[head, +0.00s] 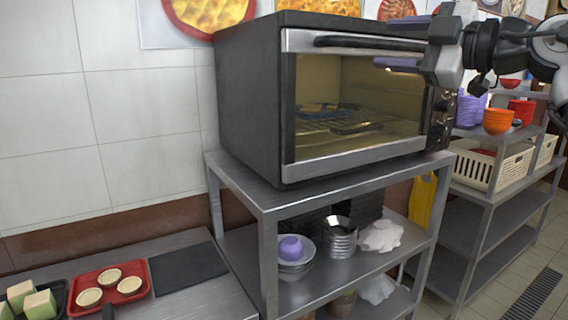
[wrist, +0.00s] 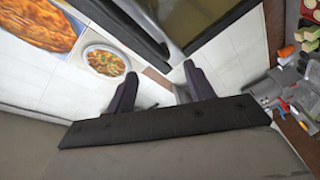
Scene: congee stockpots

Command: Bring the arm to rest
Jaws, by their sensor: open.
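My gripper (head: 388,42) is at the upper right of the head view, in front of the top right part of the oven. Its two fingers point left and stand apart, with nothing between them. In the wrist view my gripper (wrist: 155,90) also shows open and empty, with the fingers spread. The oven (head: 250,95) is dark with a glass door, and its door looks shut. I cannot tell how much space lies between the fingers and the oven door.
The oven stands on a metal shelf unit (head: 262,205) holding bowls below. A low counter at the left bears a red tray (head: 105,275) with small tarts and a dark mat (head: 187,267). A rack (head: 490,196) with baskets and bowls stands at the right.

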